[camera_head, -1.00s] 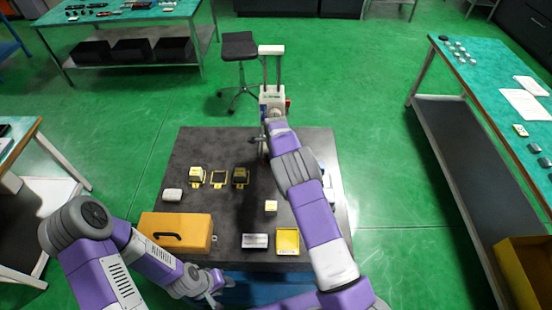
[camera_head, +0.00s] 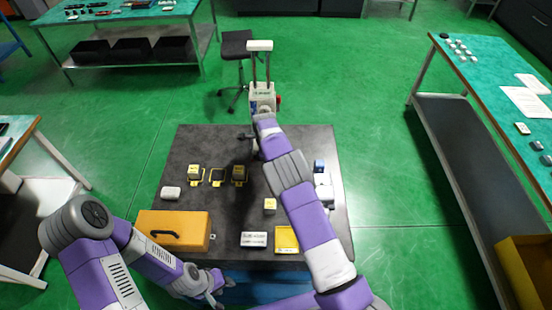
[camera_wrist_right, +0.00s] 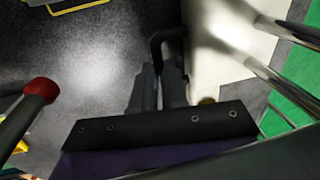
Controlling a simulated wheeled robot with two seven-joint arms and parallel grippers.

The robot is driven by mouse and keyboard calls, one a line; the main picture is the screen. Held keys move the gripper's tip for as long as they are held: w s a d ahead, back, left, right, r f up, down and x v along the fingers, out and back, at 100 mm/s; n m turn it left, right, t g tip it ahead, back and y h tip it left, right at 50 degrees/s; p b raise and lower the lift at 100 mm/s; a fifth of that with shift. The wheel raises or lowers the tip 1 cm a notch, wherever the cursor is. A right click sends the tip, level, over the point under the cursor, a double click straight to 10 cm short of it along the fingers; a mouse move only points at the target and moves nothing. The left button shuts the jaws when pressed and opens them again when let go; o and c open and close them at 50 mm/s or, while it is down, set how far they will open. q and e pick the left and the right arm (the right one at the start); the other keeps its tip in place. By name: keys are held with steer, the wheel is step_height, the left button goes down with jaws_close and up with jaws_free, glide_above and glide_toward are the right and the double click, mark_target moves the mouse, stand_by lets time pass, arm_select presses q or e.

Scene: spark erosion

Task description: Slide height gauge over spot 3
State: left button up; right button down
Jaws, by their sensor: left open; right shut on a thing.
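The height gauge (camera_head: 262,97) is a pale upright device with two columns and a white top bar, at the far edge of the dark table. My right gripper (camera_head: 255,128) reaches it from the near side. In the right wrist view my right gripper (camera_wrist_right: 160,85) is shut on a dark hooked part of the gauge; the gauge's pale base and bright columns (camera_wrist_right: 270,75) show at right. Yellow-marked spots lie in a row: the middle frame (camera_head: 217,177) is empty, the left and right ones hold blocks. My left gripper (camera_head: 212,292) is open and empty at the front edge.
The dark table (camera_head: 290,150) also holds an orange case (camera_head: 172,230), a yellow tray (camera_head: 286,240), a labelled box (camera_head: 254,239) and a small yellow block (camera_head: 270,206). A red-tipped rod (camera_wrist_right: 40,90) shows near my right gripper. A stool (camera_head: 237,45) stands behind.

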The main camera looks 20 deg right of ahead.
steer(key=a, duration=0.2)
steer(key=w+a, duration=0.1)
steer(key=a+b, duration=0.1)
steer(key=a, duration=0.1)
steer(key=shift+w+a, duration=0.3)
arm_select(q)
steer(key=shift+a+f, duration=0.15)
steer(key=shift+f, duration=0.7)
arm_select(e)
steer(key=c, duration=1.2)
jaws_free()
steer(key=shift+d, duration=0.15)
steer(key=shift+o, duration=0.2)
arm_select(q)
steer(key=shift+f, duration=0.25)
arm_select(e)
step_height(320, 180, up, 8)
steer(key=s, duration=0.1)
steer(key=shift+s+f, duration=0.2)
steer(key=shift+a, duration=0.2)
